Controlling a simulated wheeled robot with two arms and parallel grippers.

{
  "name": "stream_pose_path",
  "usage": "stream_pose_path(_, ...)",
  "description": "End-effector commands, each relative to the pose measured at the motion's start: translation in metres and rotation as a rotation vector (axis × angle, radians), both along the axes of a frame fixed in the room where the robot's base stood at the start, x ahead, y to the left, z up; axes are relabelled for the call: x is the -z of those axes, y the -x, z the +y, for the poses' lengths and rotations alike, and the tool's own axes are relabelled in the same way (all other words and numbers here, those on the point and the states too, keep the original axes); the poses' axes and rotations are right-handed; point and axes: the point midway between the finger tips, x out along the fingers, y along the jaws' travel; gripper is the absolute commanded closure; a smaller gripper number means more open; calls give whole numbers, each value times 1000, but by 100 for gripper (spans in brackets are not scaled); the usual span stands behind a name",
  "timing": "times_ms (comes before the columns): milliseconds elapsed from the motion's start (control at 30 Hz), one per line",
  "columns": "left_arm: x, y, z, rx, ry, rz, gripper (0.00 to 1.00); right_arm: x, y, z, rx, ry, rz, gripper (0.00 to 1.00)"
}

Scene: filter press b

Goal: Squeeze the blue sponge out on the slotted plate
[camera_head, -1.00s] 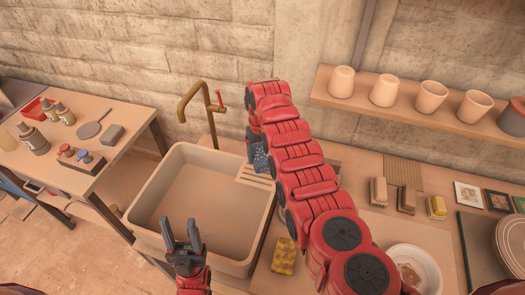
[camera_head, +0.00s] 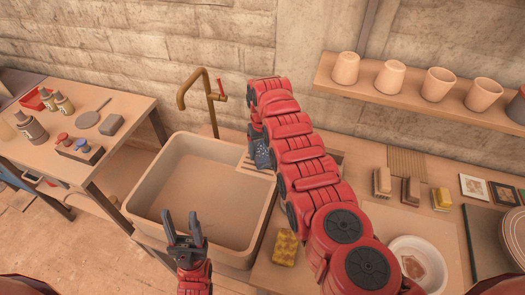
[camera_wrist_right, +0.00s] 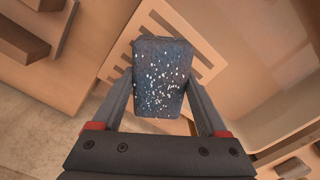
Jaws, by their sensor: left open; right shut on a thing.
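The blue sponge (camera_wrist_right: 162,78) is dark blue with white specks. My right gripper (camera_wrist_right: 160,100) is shut on it, with a finger on each side, in the right wrist view. The sponge also shows partly in the head view (camera_head: 263,156), below the end of my right arm. The slotted plate (camera_wrist_right: 192,42) lies behind and below the sponge; whether they touch I cannot tell. In the head view the plate (camera_head: 252,168) sits at the sink's right back corner, partly hidden by my arm. My left gripper (camera_head: 182,228) is open and empty over the sink's front edge.
The beige sink basin (camera_head: 165,185) looks empty, with a brass tap (camera_head: 190,88) behind it. A yellow patterned sponge (camera_head: 285,248) lies right of the sink. A white bowl (camera_head: 418,262), several brushes and a shelf of cups (camera_head: 390,77) stand right. A side table (camera_head: 110,155) stands left.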

Motion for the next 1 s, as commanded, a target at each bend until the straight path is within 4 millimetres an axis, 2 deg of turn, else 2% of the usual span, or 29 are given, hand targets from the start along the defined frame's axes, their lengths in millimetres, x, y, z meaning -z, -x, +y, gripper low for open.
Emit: stream_pose_path(1000, 10, 0, 0, 0, 0, 0, 50, 11, 0, 0, 0, 0, 0, 77)
